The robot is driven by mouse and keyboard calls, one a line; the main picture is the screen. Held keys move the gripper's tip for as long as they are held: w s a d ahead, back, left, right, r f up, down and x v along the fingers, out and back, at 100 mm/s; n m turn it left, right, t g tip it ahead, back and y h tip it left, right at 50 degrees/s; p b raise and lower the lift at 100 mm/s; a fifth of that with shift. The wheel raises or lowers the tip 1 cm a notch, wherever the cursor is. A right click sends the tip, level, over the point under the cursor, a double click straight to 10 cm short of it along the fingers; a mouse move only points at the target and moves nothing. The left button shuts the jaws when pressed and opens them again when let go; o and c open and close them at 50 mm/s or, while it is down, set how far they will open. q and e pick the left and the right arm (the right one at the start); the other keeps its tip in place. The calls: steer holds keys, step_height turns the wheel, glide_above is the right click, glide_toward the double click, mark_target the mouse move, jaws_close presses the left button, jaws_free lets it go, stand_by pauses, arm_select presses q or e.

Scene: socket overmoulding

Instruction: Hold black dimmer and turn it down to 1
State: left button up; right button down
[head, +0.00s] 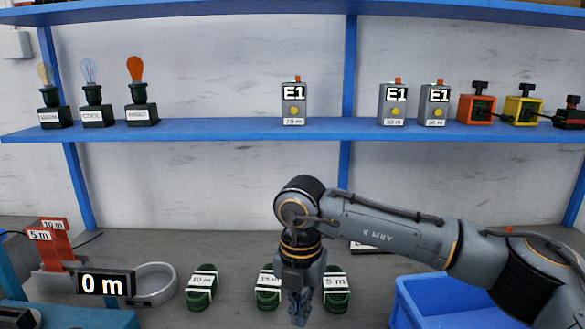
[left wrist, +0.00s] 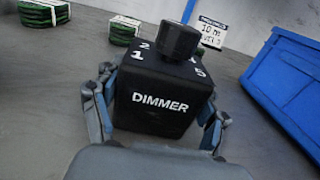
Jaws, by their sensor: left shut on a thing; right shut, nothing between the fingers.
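A black dimmer (left wrist: 158,100) with white "DIMMER" lettering fills the middle of the left wrist view. Its black knob (left wrist: 180,40) is on top, with the numbers 1, 2 and 5 visible around it. The knob's exact setting cannot be read. My left gripper (left wrist: 160,118) is shut on the dimmer, one finger on each side. The left gripper and this dimmer do not show in the head view. My right gripper (head: 299,314) points down over the table, shut and empty, in front of the green coils.
Green coils (head: 202,288) lie on the table, and a blue bin (head: 440,290) stands at the right. An orange box (head: 477,108) and a yellow box (head: 522,108) sit on the blue shelf (head: 220,131). A "0 m" display (head: 103,283) stands at the left.

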steer(key=shift+d+f+m, duration=0.2)
steer(key=shift+f+m, duration=0.35)
steer(key=shift+f, duration=1.2)
steer(key=shift+d+f+m, duration=0.2)
steer(key=shift+f+m, duration=0.35)
steer(key=shift+f, duration=1.15)
steer(key=shift+s+a, duration=0.2)
steer(key=shift+w+a, duration=0.25)
steer(key=shift+a, duration=0.2)
steer(key=shift+w, duration=0.1)
steer(key=shift+w+d+r, duration=0.15)
steer(key=shift+w+d, duration=0.1)
steer(key=shift+w, duration=0.05)
step_height(320, 180, up, 6)
steer(key=shift+f, duration=0.1)
